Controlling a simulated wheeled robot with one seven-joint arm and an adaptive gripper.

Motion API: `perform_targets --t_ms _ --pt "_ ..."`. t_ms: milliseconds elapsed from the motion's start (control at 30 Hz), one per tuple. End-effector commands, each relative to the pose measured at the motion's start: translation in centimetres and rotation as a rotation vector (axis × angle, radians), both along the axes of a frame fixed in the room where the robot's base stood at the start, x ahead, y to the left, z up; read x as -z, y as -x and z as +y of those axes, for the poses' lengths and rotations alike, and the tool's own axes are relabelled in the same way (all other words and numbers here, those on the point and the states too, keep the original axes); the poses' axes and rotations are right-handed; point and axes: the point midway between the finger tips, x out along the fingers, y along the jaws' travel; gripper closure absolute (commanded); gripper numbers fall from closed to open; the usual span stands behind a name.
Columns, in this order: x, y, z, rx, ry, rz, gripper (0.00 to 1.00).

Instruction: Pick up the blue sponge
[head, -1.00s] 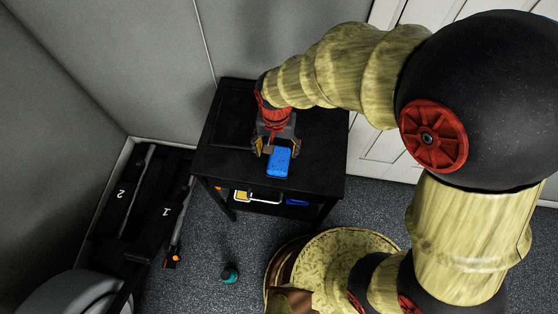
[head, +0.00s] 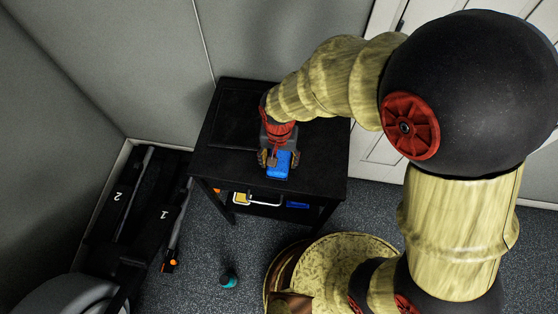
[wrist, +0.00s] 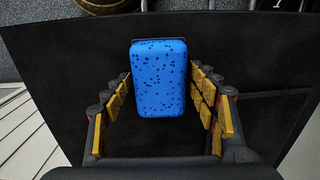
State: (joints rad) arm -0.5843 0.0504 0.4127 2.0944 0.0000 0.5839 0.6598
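The blue sponge (head: 279,171) with dark speckles lies on top of the black table (head: 231,125), near its front edge. My gripper (head: 279,159) is low over the table, and its fingers partly cover the sponge's far end in the head view. In the wrist view, the sponge (wrist: 158,80) lies between the two yellow-padded fingers of my gripper (wrist: 163,88). The fingers are apart, with a gap on each side of the sponge. The sponge's outer end reaches beyond the fingertips.
The table's lower shelf holds a yellow item (head: 241,198) and a blue item (head: 297,205). A teal-and-black object (head: 229,280) stands on the floor. Black equipment marked 1 and 2 (head: 128,205) is at the left. Much of the tabletop is clear.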

Motion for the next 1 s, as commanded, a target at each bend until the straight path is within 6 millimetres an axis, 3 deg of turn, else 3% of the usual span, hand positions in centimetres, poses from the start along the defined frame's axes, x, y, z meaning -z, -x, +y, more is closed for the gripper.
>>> perform_targets --t_ms 433,767,1000 --pt "0.0 0.0 0.0 0.000 0.000 0.000 0.69" --pt "-0.3 0.0 0.0 0.000 0.000 0.000 0.69" --pt "-2.9 0.0 0.0 0.000 -0.001 -0.001 0.69"
